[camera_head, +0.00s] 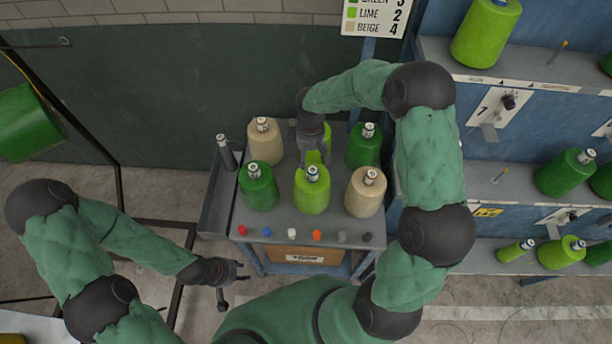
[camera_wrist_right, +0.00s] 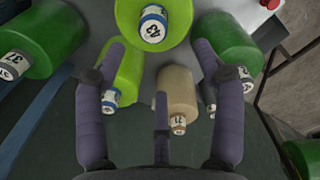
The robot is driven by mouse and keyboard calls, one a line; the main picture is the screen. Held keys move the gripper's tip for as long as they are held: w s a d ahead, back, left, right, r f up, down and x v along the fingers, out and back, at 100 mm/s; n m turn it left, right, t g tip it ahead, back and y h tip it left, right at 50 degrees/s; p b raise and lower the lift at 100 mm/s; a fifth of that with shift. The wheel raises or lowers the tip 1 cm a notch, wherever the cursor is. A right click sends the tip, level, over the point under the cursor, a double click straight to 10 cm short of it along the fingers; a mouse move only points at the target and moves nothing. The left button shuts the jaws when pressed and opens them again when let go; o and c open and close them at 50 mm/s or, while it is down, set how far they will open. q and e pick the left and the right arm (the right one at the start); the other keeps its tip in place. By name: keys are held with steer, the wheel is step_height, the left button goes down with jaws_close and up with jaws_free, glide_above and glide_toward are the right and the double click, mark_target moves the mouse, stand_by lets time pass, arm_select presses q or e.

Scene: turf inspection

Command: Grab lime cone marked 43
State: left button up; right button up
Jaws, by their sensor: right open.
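The lime cone marked 43 (camera_wrist_right: 152,28) shows at the top of the right wrist view, its label facing the camera. In the head view it appears to be the front-middle lime cone (camera_head: 311,196), upright on the table. My right gripper (camera_head: 310,150) is behind it, over the back row; in its wrist view the open fingers (camera_wrist_right: 160,62) have nothing between them gripped. A second lime cone (camera_wrist_right: 121,72), partly hidden by a finger, stands in the back row. My left gripper (camera_head: 230,283) is open and empty, low at the left of the table.
Green cones (camera_head: 258,190) (camera_head: 363,147) and beige cones (camera_head: 265,142) (camera_head: 365,194) stand close around on the table (camera_head: 290,222). Small coloured knobs line its front edge. A shelf rack (camera_head: 480,150) with more cones is at right.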

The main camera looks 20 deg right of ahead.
mark_target(313, 170)
steer(key=shift+w+f, duration=0.2)
steer(key=shift+f, duration=0.1)
steer(key=f, duration=0.4)
steer(key=shift+s, duration=0.3)
steer(key=shift+w+f, duration=0.15)
steer(key=shift+f, duration=0.4)
steer(key=f, duration=0.2)
steer(key=d+f+p, duration=0.1)
steer(key=f, duration=0.1)
steer(key=shift+s, duration=0.3)
steer(key=shift+w+f, duration=0.1)
steer(key=shift+f, duration=0.35)
jaws_close()
steer(key=shift+w+r, duration=0.1)
steer(key=shift+r, duration=0.05)
